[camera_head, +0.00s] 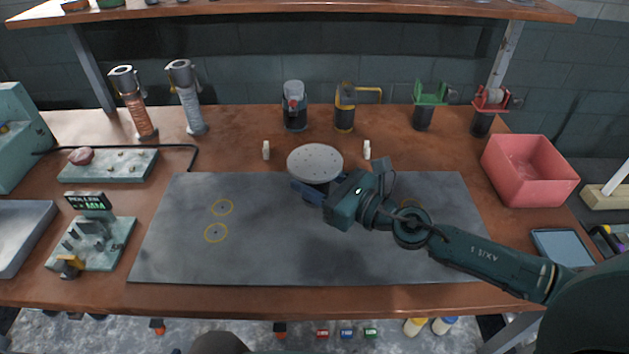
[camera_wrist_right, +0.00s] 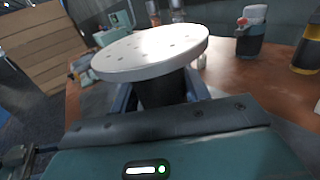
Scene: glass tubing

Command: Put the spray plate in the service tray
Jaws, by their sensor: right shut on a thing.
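The spray plate (camera_head: 315,161) is a pale round disc with small holes, near the back middle of the dark mat. In the right wrist view the plate (camera_wrist_right: 150,52) sits level-looking on a dark stem (camera_wrist_right: 163,90) between the fingers. My right gripper (camera_head: 309,190) is shut on the plate by this stem, just below the disc. Whether the stem touches the mat is hidden. No label marks the service tray; a shallow grey tray (camera_head: 18,232) lies at the left edge and a small blue-grey tray (camera_head: 563,248) at the right. My left gripper is not in view.
A deep pink bin (camera_head: 530,172) stands at the right. Several tools in holders line the back. A roller device (camera_head: 95,240) stands left of the mat. The mat's (camera_head: 270,260) left and front are clear.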

